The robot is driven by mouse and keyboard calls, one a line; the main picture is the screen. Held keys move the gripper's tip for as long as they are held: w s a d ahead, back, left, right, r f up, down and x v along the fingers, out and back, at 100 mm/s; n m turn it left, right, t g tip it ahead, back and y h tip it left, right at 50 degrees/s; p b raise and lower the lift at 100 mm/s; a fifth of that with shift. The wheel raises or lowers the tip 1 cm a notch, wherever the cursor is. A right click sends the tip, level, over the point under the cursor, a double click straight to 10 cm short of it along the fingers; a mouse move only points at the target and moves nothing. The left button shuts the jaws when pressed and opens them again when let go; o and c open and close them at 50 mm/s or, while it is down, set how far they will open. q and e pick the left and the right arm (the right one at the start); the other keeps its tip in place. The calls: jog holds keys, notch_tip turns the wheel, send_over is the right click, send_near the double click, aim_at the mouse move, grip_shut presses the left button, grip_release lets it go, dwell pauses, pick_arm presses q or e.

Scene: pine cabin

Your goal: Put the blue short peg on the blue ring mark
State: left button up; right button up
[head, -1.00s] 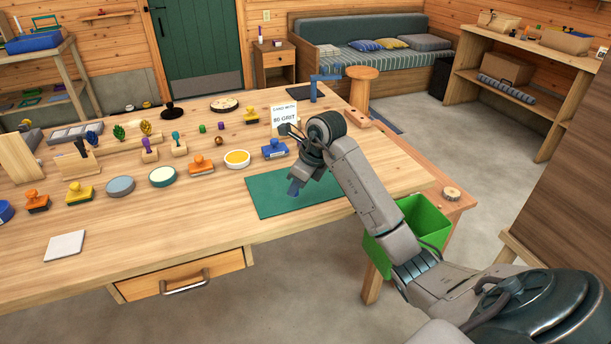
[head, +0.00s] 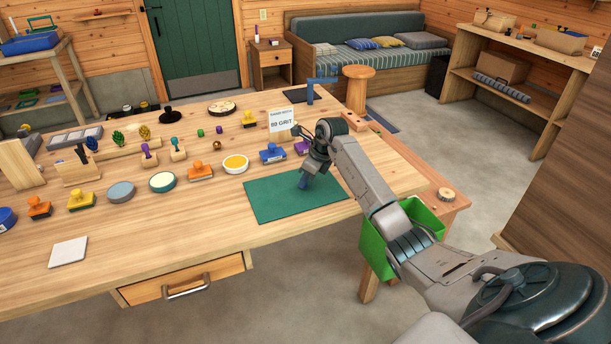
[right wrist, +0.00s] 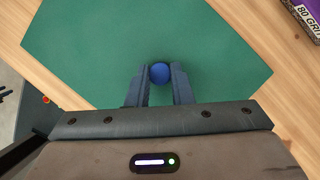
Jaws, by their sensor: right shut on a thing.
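The blue short peg (right wrist: 159,72) shows as a round blue top between the fingertips of my right gripper (right wrist: 159,84) in the right wrist view. In the head view my right gripper (head: 305,178) is shut on the peg, low over the green mat (head: 268,203). The green mat also fills much of the right wrist view (right wrist: 90,45). I cannot tell whether the peg touches the mat. I cannot make out a blue ring mark in either view; the gripper and peg may hide it. My left gripper is not in view.
Several stamps and round tins line the table to the left. A green bin (head: 376,245) is by the table's right edge. The mat's left part is clear.

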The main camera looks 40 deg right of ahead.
jog(key=shift+f, duration=0.1)
jog(key=o, duration=0.9)
